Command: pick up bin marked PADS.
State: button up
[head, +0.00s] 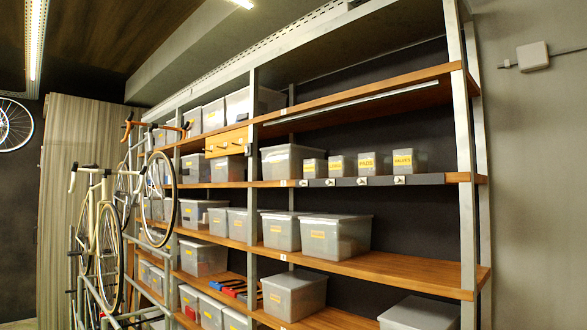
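The bin marked PADS (373,170) is a small translucent container with a yellow label. It stands upright near the front edge of a wooden shelf, in the right bay of the rack. Two similar small bins stand to its left, the nearer one (343,172) and a farther one (315,174). Another small bin (408,170), whose label seems to read VALVES, stands to its right. The other labels are too small to read surely. My gripper is not in view.
The grey metal rack (465,150) has an upright right of the bins. A larger lidded bin (290,161) stands left of them. Lidded boxes (335,237) fill part of the shelf below. Bicycles (108,225) hang at the left.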

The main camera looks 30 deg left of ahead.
aim_at(372, 164)
jog(key=i+j+u, duration=0.2)
jog(key=j, duration=0.2)
jog(key=j+u, duration=0.2)
jog(key=j, duration=0.2)
jog(key=i+j+u, duration=0.2)
jog(key=j, duration=0.15)
